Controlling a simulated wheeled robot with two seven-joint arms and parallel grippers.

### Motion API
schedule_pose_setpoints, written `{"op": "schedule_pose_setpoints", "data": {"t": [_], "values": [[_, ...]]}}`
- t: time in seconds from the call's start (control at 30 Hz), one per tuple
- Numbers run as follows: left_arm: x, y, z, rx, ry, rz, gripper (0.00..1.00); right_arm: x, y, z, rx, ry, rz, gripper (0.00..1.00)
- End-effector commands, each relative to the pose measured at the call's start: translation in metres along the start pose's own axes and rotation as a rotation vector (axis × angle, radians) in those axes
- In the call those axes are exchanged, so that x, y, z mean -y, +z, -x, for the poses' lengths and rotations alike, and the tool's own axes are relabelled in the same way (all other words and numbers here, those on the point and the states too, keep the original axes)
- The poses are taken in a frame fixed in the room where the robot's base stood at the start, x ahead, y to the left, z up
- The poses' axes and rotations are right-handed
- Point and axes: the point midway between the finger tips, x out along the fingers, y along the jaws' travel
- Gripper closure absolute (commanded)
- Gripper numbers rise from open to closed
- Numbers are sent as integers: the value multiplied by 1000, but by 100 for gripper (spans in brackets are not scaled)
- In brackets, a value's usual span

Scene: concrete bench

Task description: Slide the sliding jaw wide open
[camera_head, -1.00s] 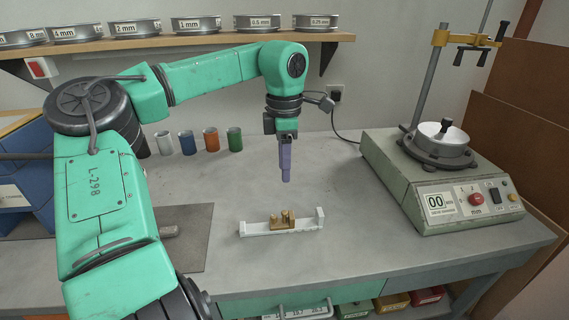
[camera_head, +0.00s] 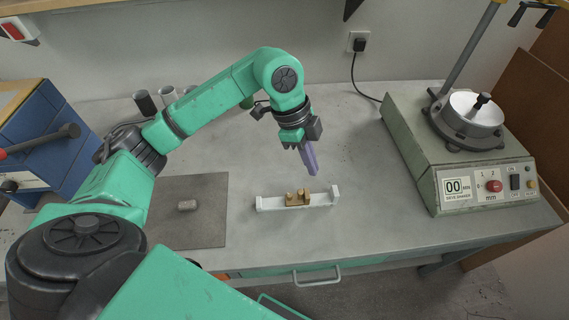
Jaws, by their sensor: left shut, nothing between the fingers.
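A small white rail (camera_head: 271,203) with a raised block at each end lies on the bench. A brass-coloured jaw piece (camera_head: 297,198) with upright bits sits on it, a little right of the rail's middle. A gap shows between it and the right end block. My left gripper (camera_head: 313,172) has purple fingers that point down, pressed together with nothing between them. It is just above and behind the rail's right half; whether it touches the jaw piece cannot be told. My right gripper is not in view.
A sieve shaker (camera_head: 460,150) with a control panel stands to the right. A blue cabinet (camera_head: 45,140) is at the far left. The bench between rail and shaker is clear.

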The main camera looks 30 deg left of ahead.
Motion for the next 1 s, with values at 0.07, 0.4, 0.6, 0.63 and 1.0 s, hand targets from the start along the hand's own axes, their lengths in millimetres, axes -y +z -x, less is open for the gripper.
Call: {"op": "schedule_pose_setpoints", "data": {"t": [0.07, 0.4, 0.6, 0.63, 1.0], "values": [[-1, -5, -3, 1, -1, 18, 100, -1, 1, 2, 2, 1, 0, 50], [-2, -4, -62, -1, 5, 22, 100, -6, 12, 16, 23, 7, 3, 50], [-1, 1, -99, 2, 1, 24, 100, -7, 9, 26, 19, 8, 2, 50], [-1, 8, -96, 3, 0, 26, 100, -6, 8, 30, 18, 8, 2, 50], [-1, 37, -95, -1, -1, 20, 100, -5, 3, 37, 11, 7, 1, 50]]}}
